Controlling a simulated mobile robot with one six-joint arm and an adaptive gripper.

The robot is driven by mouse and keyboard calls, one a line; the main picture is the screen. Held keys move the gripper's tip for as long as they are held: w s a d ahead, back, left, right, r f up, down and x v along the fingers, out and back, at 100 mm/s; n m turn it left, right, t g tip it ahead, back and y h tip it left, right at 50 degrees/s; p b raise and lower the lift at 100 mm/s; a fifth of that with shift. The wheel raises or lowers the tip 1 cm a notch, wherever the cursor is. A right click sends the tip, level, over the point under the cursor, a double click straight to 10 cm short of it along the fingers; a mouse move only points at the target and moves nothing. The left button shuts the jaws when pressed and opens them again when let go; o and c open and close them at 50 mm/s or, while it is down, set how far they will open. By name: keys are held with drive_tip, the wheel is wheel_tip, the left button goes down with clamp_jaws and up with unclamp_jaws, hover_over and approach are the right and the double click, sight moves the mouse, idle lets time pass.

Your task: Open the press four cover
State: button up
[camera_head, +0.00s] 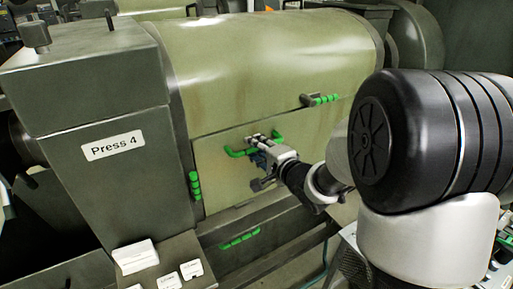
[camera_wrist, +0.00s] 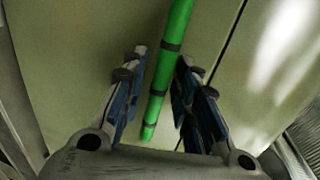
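The press four (camera_head: 112,146) stands at the left with its "Press 4" label. Its cover (camera_head: 222,180) is an olive-green panel on the side, which looks closed. A green bar handle (camera_head: 236,152) is on the cover. My gripper (camera_head: 258,148) is at this handle. In the wrist view the green handle (camera_wrist: 167,75) runs between the two fingers of my gripper (camera_wrist: 158,95), with visible gaps on its sides. The fingers are open around it, and I cannot see them touching it.
Green-gripped latches sit at the cover's left edge (camera_head: 194,185) and above right (camera_head: 325,99). A green-marked part (camera_head: 240,239) lies below the cover. White labelled blocks (camera_head: 135,256) are at the lower left. The large press drum (camera_head: 270,55) rises above the cover.

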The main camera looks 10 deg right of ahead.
clamp_jaws()
drive_tip(key=shift+f, duration=0.1)
idle(0.5)
